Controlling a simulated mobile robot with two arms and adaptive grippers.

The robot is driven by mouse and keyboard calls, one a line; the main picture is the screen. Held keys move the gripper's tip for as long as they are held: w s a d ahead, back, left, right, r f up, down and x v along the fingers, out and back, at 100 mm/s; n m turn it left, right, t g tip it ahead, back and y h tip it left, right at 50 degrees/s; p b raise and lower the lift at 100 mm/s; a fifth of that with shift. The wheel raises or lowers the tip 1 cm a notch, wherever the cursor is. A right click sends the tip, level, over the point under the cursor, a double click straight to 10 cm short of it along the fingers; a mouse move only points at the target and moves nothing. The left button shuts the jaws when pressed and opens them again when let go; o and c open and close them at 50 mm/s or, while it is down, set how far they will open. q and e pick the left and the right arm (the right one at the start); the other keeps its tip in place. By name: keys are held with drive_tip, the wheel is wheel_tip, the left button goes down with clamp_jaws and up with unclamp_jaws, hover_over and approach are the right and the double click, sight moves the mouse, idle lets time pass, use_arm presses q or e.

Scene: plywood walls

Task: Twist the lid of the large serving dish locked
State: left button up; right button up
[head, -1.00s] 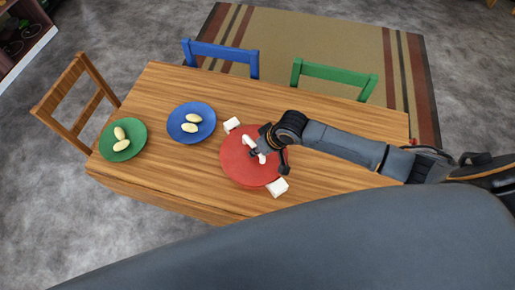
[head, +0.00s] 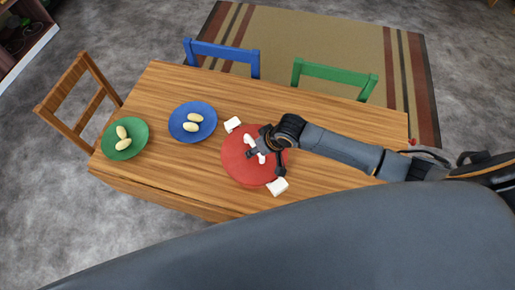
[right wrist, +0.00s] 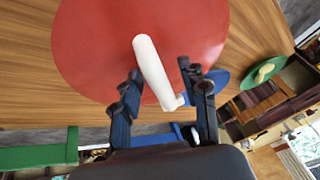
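The large serving dish has a round red lid (head: 236,164) with a white bar handle (head: 249,141) across its middle, seen at the table's centre-right. Two white side grips (head: 232,124) stick out from under the lid, at its upper left and lower right. My right gripper (head: 267,152) is over the lid at the handle. In the right wrist view, my right gripper (right wrist: 161,92) has its fingers apart, one on each side of the white handle (right wrist: 152,68), on the red lid (right wrist: 100,40). I cannot tell whether either finger touches the handle. My left gripper is not in view.
A blue plate (head: 180,128) and a green plate (head: 113,150), each with pale oval food pieces, lie on the wooden table (head: 290,105) left of the dish. Blue (head: 222,52), green (head: 335,75) and wooden (head: 80,92) chairs stand around it. The tabletop beyond the lid is clear.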

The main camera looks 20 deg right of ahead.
drive_tip(key=shift+r, duration=0.1)
drive_tip(key=v, duration=1.2)
